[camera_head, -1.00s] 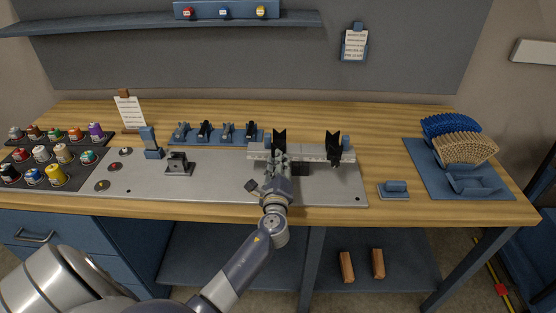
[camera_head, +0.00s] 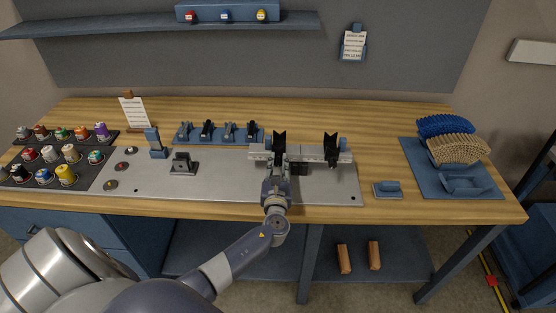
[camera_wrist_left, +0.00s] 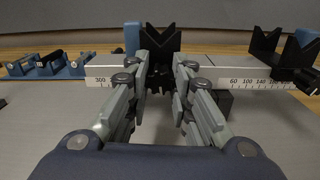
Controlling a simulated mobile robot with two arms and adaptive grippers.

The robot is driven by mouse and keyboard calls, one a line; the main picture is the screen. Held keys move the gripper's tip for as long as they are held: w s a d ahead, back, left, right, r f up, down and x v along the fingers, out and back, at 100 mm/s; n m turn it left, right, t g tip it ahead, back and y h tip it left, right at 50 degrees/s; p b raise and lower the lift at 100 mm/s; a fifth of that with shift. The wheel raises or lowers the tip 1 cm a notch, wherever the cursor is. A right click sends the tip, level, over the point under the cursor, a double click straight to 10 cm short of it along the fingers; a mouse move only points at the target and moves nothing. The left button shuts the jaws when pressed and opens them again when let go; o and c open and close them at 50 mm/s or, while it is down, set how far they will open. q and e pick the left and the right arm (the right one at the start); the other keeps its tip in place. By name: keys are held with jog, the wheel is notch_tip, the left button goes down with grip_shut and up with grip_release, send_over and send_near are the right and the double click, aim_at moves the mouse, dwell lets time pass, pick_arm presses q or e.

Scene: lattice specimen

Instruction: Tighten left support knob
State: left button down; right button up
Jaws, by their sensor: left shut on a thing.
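The left support (camera_head: 279,142) is a black V-shaped block on the grey rail (camera_head: 310,153), which carries a printed scale. In the left wrist view this V block (camera_wrist_left: 163,40) stands straight ahead. Below it is the dark left support knob (camera_wrist_left: 159,80), partly hidden between the fingertips. My left gripper (camera_head: 277,172) reaches in from the front, and its fingers are shut on this knob. The right support (camera_head: 331,148), a similar black V block, stands further right on the rail. My right gripper is not in view.
A small dark fixture (camera_head: 183,164) and a blue stand (camera_head: 156,143) are left on the metal plate (camera_head: 230,180). Several small clamps line a blue strip behind.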

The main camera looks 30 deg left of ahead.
pick_arm(q)
jog(key=m+p, duration=0.2)
jog(key=m, duration=0.2)
jog(key=shift+r+m, duration=0.1)
jog(key=shift+m, duration=0.2)
jog(key=shift+m+p, duration=0.5)
jog(key=c, duration=1.4)
grip_release()
jog(key=shift+o, duration=0.2)
jog(key=v, duration=1.2)
